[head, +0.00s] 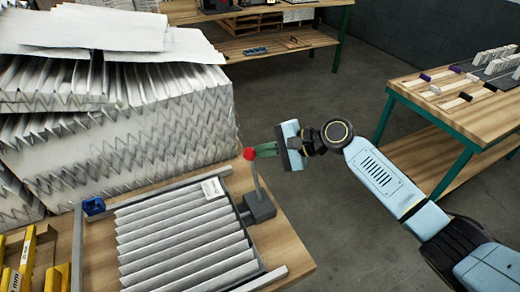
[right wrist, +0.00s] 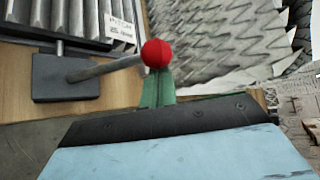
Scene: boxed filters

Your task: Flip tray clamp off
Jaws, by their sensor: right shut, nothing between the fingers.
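The tray clamp is a dark grey block (head: 260,207) with a grey lever rod and a red ball knob (head: 249,153). In the head view its lever stands roughly upright at the right edge of the tray holding a pleated filter (head: 185,243). My right gripper (head: 262,150) is shut and empty, its green fingers right beside the knob. In the right wrist view the knob (right wrist: 155,53) sits just beyond the fingertips (right wrist: 155,85), overlapping them; I cannot tell if they touch. The clamp block (right wrist: 65,77) shows at left there. My left gripper is not in view.
A tall stack of pleated filters (head: 120,130) stands behind the tray. A blue part (head: 93,206) sits at the tray frame's left corner. Yellow items (head: 30,262) are at lower left. Another wooden bench (head: 450,110) stands at right, with open floor between.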

